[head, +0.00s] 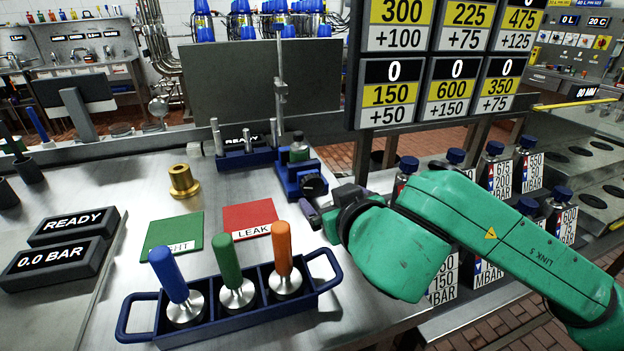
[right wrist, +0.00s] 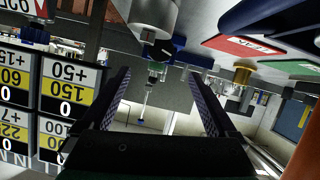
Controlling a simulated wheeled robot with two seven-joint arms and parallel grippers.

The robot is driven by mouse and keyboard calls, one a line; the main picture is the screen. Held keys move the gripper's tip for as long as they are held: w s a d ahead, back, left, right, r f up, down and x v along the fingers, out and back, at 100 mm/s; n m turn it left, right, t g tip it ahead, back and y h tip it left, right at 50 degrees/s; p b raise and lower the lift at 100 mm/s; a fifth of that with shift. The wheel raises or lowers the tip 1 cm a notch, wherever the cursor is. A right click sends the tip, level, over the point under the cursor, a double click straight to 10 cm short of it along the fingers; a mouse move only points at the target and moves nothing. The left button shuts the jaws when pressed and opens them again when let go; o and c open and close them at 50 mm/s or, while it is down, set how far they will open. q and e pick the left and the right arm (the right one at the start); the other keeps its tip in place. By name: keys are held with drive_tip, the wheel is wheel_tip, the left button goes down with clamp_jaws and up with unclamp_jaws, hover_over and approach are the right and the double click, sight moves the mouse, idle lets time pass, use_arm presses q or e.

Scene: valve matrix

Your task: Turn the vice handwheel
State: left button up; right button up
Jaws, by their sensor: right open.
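The blue vice (head: 292,176) stands on the steel bench, right of the red pad. Its dark round handwheel (head: 314,187) faces the front. A small green and grey part (head: 299,150) sits upright at the vice. My right gripper (head: 322,208) is just in front of the handwheel, apart from it as far as I can tell. In the right wrist view, the open fingers (right wrist: 157,74) have nothing between them, and the handwheel (right wrist: 158,50) shows beyond the tips. My left gripper is not in view.
A blue carrier (head: 240,316) with blue, green and orange handled tools stands at the front. Green (head: 174,236) and red (head: 249,220) pads and a brass fitting (head: 183,181) lie left of the vice. Labelled bottles (head: 500,172) stand right; a sign board (head: 445,65) hangs behind.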

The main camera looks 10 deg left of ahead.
sight(315, 185)
drive_tip(key=x, duration=0.5)
drive_tip(key=shift+p, duration=0.4)
drive_tip(key=x, duration=0.5)
drive_tip(key=shift+w+a+p, duration=0.1)
drive_tip(key=shift+w+p, duration=0.1)
drive_tip(key=shift+p, duration=0.2)
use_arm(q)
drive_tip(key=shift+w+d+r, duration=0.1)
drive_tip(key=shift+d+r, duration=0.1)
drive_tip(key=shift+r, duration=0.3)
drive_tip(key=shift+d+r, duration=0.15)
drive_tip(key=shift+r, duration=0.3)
use_arm(e)
drive_tip(key=shift+w+a+f, duration=0.2)
drive_tip(key=shift+w+f, duration=0.1)
drive_tip(key=shift+w, duration=0.05)
